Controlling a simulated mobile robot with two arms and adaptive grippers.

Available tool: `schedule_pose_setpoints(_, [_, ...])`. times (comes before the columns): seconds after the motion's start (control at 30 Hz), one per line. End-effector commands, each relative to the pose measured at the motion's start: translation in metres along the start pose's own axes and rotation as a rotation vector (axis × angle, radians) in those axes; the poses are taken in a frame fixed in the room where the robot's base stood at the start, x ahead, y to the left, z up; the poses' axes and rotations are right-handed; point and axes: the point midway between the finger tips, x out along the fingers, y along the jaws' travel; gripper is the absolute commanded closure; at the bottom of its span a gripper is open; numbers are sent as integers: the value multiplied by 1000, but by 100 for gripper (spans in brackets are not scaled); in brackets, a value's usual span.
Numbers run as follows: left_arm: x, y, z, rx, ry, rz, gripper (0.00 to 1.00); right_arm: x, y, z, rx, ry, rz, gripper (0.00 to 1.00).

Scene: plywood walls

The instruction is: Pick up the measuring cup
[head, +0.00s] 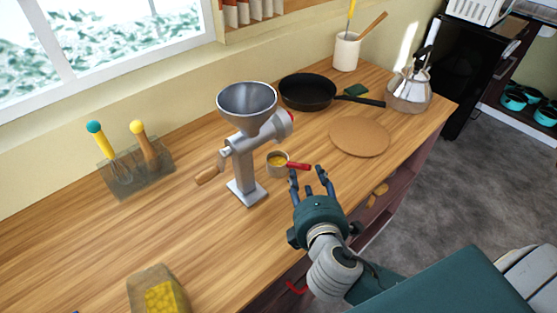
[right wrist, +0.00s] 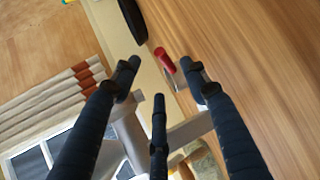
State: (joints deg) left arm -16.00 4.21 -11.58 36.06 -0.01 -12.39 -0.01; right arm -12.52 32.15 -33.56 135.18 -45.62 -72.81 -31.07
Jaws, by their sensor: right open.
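The measuring cup (head: 277,170) is a small metal cup with something yellow inside and a red handle (head: 299,166) that points right. It stands on the wooden counter beside the grey grinder. My right gripper (head: 309,175) is open, with its fingertips close to the end of the red handle and nothing held. In the right wrist view, the red handle (right wrist: 165,61) shows between the spread fingers (right wrist: 163,72), and the cup is mostly hidden behind one finger. I cannot tell whether a finger touches the handle. My left gripper is not in view.
The grinder (head: 243,162) stands just left of the cup. A black pan (head: 308,92), a round board (head: 358,136) and a kettle (head: 409,92) lie farther back. A utensil stand (head: 136,169) and a container of yellow pieces (head: 160,291) are at left. The counter's front edge is near my arm.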

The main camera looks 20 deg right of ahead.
Motion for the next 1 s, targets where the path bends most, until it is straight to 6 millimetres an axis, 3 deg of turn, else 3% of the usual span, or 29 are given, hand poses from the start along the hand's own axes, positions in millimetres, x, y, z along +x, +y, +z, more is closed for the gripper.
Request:
schedule_pose_setpoints(0.1, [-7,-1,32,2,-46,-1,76,20,3,1,-1,-3,3,55])
schedule_pose_setpoints(0.27, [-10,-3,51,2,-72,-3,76,36,2,1,2,-2,1,55])
schedule_pose_setpoints(0.37, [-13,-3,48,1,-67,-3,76,43,2,0,2,-3,0,55])
schedule_pose_setpoints(0.67, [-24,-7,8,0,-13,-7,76,84,0,-4,1,-3,-1,55])
schedule_pose_setpoints(0.97, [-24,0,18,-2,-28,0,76,89,-2,-4,3,-1,-1,55])
schedule_pose_setpoints(1.0, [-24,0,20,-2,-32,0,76,89,-2,-4,2,-1,-1,62])
